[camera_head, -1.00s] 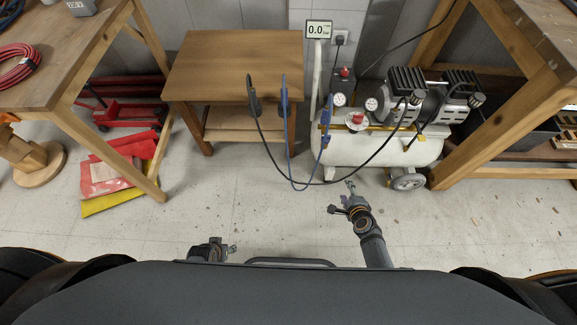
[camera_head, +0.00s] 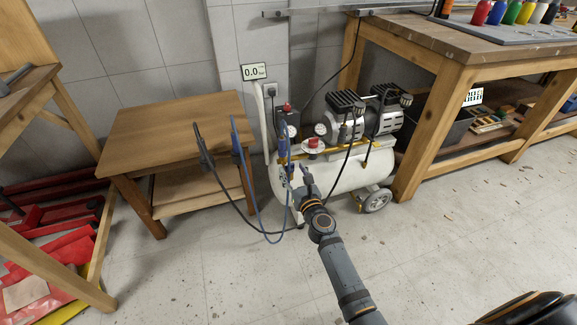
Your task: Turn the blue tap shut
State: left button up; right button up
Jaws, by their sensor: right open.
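The white air compressor (camera_head: 335,178) stands on the floor in the middle of the view. A small blue part (camera_head: 283,146), which looks like the blue tap, is at its left end, below the gauges. It is too small to tell how its handle is turned. A blue hose (camera_head: 259,215) hangs in a loop from the small table and rises to that end. My right gripper (camera_head: 304,178) is open in front of the compressor's left end, just below and right of the blue part. Nothing shows between its fingers. My left gripper is out of view.
A black hose (camera_head: 225,203) loops beside the blue one, close to my right gripper. A small wooden table (camera_head: 165,125) stands left of the compressor and a workbench (camera_head: 425,80) stands right.

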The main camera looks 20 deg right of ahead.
aim_at(290, 165)
jog(key=w, duration=0.4)
jog(key=shift+c, duration=0.3)
grip_shut()
